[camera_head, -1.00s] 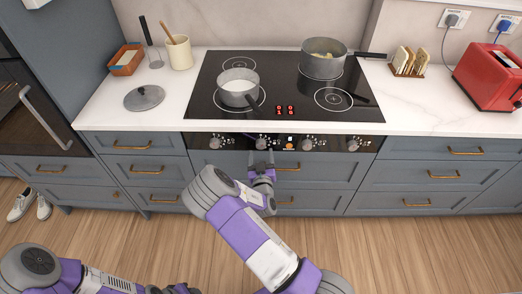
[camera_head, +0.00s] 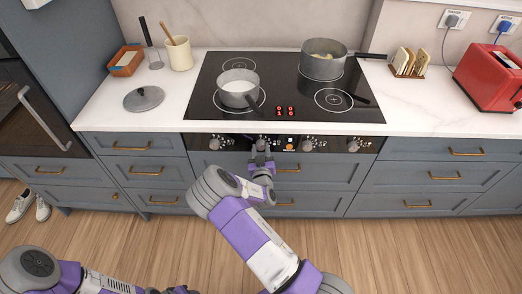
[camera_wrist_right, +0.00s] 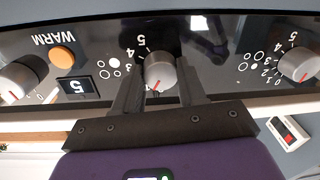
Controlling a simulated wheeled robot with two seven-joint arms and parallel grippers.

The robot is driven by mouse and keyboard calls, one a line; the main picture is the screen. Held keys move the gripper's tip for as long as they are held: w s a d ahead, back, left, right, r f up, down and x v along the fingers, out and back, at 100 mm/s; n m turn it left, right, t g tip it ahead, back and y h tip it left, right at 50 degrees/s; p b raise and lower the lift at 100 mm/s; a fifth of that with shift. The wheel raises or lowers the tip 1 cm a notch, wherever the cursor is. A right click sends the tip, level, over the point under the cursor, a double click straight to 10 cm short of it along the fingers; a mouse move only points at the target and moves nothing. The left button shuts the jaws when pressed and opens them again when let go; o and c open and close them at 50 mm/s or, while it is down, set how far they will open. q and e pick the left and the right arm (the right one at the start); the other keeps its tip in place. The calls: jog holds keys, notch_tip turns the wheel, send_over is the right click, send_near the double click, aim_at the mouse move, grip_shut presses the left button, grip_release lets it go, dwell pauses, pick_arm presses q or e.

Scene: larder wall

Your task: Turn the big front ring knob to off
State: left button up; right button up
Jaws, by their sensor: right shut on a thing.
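A row of grey knobs runs along the black front panel (camera_head: 235,140) below the hob. My right gripper (camera_head: 262,152) reaches up to the second knob from the left. In the right wrist view, upside down, its fingers (camera_wrist_right: 160,88) stand either side of that knob (camera_wrist_right: 160,70) and are shut on it. The knob's red mark points down and slightly left. The numbers 5, 4 and 3 show beside it; lower numbers are partly hidden. Circle icons lie to its left. My left arm (camera_head: 40,265) is at the bottom left; its gripper (camera_head: 180,290) is barely in frame.
Neighbouring knobs (camera_wrist_right: 298,64) and (camera_wrist_right: 18,80) are close on both sides. A milk-filled pan (camera_head: 238,90) and a pot (camera_head: 324,62) stand on the hob (camera_head: 290,75). Drawer handles (camera_head: 130,148) stick out below.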

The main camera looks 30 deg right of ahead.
jog(key=shift+n, duration=0.3)
jog(key=shift+n+b, duration=0.3)
jog(key=shift+n, duration=2.3)
jog(key=o, duration=1.1)
jog(key=shift+c, duration=0.2)
jog(key=p+v, duration=0.1)
jog(key=v, duration=0.6)
jog(key=shift+s+a, duration=0.2)
jog(key=shift+s, duration=0.05)
jog(key=shift+r, duration=0.1)
